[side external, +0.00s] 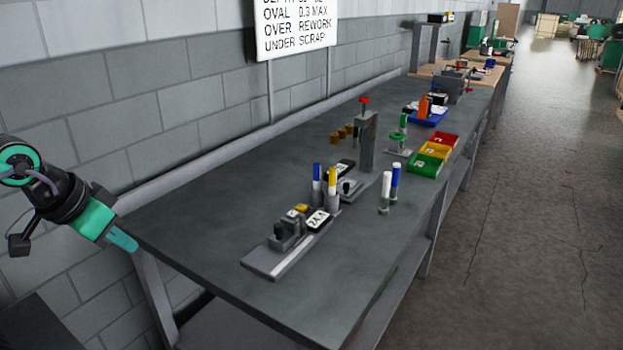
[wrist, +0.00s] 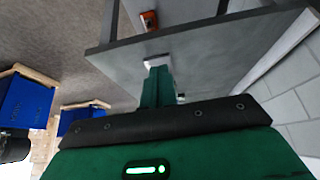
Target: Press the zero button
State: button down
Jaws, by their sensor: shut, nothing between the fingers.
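A black gauge with a white display (side external: 318,220) sits on a grey metal plate (side external: 268,262) at the near end of the bench. A small yellow part (side external: 301,208) sits beside it; I cannot tell whether it is the zero button, and no label is readable. My gripper (side external: 124,240) is shut and empty at the far left, by the bench's left near corner and well apart from the gauge. In the wrist view my shut green fingers (wrist: 158,88) point towards the bench, with a pale object (wrist: 157,61) beyond their tips.
Blue and yellow markers (side external: 332,180) stand behind the gauge, and a white and a blue marker (side external: 386,188) stand to its right. A grey press (side external: 367,145) with a red top stands further back. Green, yellow and red bins (side external: 425,163) lie right. The bench's left near surface (side external: 205,235) is clear.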

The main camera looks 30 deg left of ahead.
jog(key=w+r, duration=0.3)
jog(key=w, duration=0.8)
jog(key=w+f+t, duration=0.1)
jog(key=w+f, duration=0.3)
jog(key=w, duration=1)
jog(key=w+f+t, duration=0.2)
jog(key=w+f, duration=0.3)
jog(key=w, duration=1)
jog(key=shift+w+d+f, duration=0.15)
jog(key=shift+w+d, duration=0.05)
jog(key=shift+d, duration=0.1)
send_over(301, 209)
jog(key=f, duration=0.7)
jog(key=shift+s+a+f, duration=0.2)
jog(key=shift+s+a, duration=0.1)
notch_tip(301, 209, down, 2)
jog(key=shift+f, duration=0.85)
